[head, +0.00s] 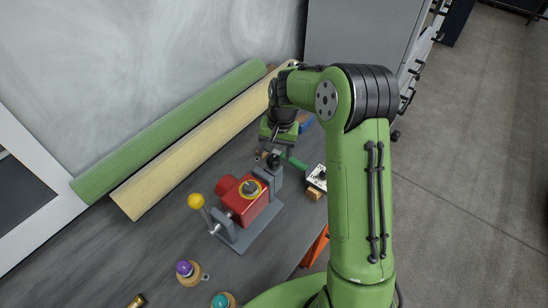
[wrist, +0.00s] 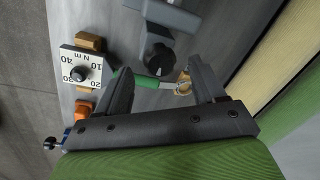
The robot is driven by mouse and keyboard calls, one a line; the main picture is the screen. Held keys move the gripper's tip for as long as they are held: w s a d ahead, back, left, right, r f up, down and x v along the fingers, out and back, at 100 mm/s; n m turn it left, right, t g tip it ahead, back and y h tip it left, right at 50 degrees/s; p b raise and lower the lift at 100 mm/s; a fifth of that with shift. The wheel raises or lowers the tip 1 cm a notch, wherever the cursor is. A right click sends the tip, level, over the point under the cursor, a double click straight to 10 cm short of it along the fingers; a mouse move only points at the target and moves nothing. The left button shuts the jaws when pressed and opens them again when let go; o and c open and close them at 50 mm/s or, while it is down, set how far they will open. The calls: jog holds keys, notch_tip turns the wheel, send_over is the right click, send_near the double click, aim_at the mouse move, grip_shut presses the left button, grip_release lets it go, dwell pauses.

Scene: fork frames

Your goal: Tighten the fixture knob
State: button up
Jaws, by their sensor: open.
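A red fixture (head: 243,201) on a grey base stands on the grey bench in the head view. That black knob also shows in the wrist view (wrist: 159,53), beyond my fingertips. My gripper (wrist: 160,72) is open, its fingers apart with nothing gripped; they look short of the knob. In the head view my gripper (head: 271,150) is partly hidden.
A white dial marked N m (wrist: 80,62) stands left of the knob in the wrist view. A green-handled tool (wrist: 128,76) lies close by my fingers. Green (head: 170,130) and cream (head: 200,140) rolls lie along the wall. Purple (head: 184,268) and teal (head: 220,301) knobs stand near the front.

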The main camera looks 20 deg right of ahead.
notch_tip(320, 180, down, 3)
jog(key=shift+w+a+r, duration=0.1)
jog(key=shift+w+r, duration=0.05)
jog(key=shift+r, duration=0.05)
jog(key=c, duration=1.1)
jog(key=shift+m, duration=0.4)
jog(key=m, duration=0.4)
jog(key=shift+m+b, duration=0.3)
jog(key=shift+b, duration=0.05)
jog(key=m, duration=0.4)
jog(key=shift+t+h+b, duration=0.35)
jog(key=shift+t+h, duration=0.05)
jog(key=m+b, duration=0.1)
jog(key=m, duration=0.4)
jog(key=shift+h, duration=0.3)
jog(key=shift+a+r+m+b, duration=0.15)
jog(key=shift+m+b, duration=0.3)
jog(key=shift+m, duration=1.75)
